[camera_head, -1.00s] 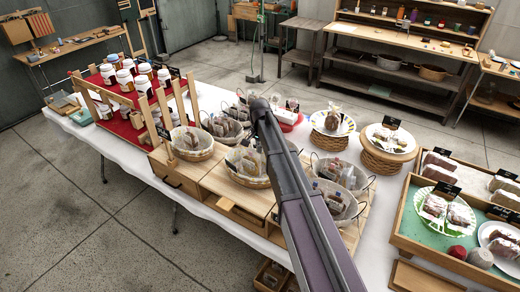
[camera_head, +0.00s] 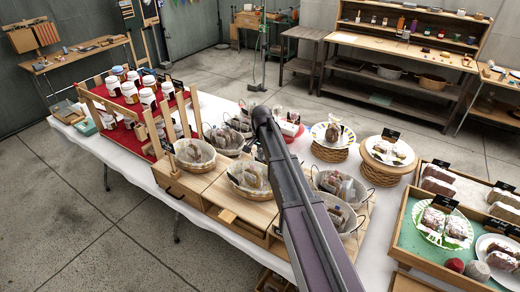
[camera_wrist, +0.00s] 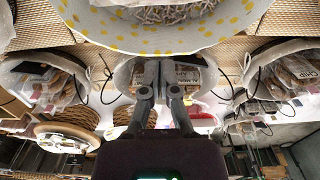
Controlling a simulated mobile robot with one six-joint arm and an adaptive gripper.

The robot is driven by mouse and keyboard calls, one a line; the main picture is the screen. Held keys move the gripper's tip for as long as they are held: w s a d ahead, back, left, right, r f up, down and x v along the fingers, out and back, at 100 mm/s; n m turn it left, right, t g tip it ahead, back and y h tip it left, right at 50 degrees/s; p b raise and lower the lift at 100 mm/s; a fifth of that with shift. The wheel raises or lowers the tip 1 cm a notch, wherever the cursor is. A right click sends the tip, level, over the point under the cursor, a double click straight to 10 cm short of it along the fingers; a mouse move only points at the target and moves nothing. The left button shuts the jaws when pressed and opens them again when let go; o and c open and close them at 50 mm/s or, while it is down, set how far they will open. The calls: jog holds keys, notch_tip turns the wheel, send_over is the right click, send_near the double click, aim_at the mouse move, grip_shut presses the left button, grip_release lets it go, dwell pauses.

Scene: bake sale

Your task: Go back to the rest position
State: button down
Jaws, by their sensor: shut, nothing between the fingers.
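My gripper (camera_wrist: 157,82) shows in the wrist view with its two grey fingers together and nothing between them. In the head view my dark arm reaches up over the table, and its fingers are hidden from sight. In the wrist view a basket lined with yellow-dotted cloth (camera_wrist: 150,38), holding shredded paper, is close to the fingertips at the top. I cannot tell whether they touch.
Lined baskets of wrapped bakes (camera_head: 195,165) crowd the wooden display around my arm. A jar stand (camera_head: 88,107) is left; plates on wicker stands (camera_head: 388,171) and a green-lined tray (camera_head: 401,235) are right. Open floor (camera_head: 70,215) lies front left.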

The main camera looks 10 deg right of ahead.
jog(key=s+d+n, duration=0.3)
jog(key=s+d, duration=0.1)
jog(key=s, duration=0.9)
jog(key=s+d+n, duration=0.3)
jog(key=s+n, duration=0.1)
jog(key=s, duration=1)
jog(key=shift+s+d+n, duration=0.2)
jog(key=shift+d+n, duration=0.1)
jog(key=shift+d, duration=0.1)
jog(key=shift+a, duration=0.1)
